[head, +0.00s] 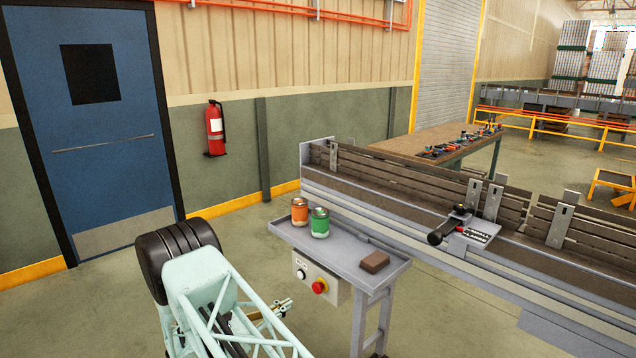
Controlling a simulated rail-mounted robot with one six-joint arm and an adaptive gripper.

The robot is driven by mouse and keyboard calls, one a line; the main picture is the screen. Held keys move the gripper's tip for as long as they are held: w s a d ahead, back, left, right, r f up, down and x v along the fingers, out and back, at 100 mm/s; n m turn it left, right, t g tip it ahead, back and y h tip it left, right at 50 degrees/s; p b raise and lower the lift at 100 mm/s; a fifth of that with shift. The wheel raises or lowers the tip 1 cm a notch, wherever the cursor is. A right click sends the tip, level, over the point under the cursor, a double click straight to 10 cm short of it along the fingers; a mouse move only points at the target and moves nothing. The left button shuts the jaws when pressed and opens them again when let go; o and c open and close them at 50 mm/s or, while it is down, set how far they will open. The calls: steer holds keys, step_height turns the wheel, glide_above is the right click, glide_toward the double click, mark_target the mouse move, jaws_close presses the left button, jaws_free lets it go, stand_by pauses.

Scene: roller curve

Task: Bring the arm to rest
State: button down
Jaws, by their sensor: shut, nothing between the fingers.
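My arm (205,285) is in the lower left of the head view, a pale green lattice link with a black rounded joint at its top. My gripper (284,305) shows small and partly hidden beside the lattice, as brass-coloured parts with dark tips. It is shut and empty, apart from the side shelf and its items. The rest of my arm is cut off by the bottom edge or hidden behind the lattice.
A grey side shelf (340,258) holds an orange can (299,212), a green can (319,223) and a brown block (374,262). A control box (318,284) hangs beneath. The roller conveyor (420,225) runs behind. Open floor (240,240) lies toward the blue door (90,120).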

steer(key=s+d+r+m+g, duration=0.4)
steer(key=d+r+m, duration=0.1)
steer(key=d+r, duration=0.6)
steer(key=s+d+r+m+g, duration=0.4)
steer(key=d+r, duration=0.6)
steer(key=r, duration=0.3)
steer(key=s+d+r+m+g+y, duration=0.4)
steer(key=s+d+r+m+y, duration=0.15)
steer(key=s+d+r, duration=0.8)
steer(key=s+r+m+t+y, duration=0.1)
steer(key=s+r+m+y, duration=0.1)
steer(key=s, duration=0.9)
steer(key=s+a+r+m+t+y, duration=0.1)
steer(key=s+m, duration=0.4)
steer(key=s, duration=0.7)
steer(key=s+r+m+t+y, duration=0.2)
steer(key=s+r+m+y, duration=0.2)
steer(key=s, duration=0.8)
steer(key=shift+a+y, duration=0.35)
steer(key=shift+a, duration=0.05)
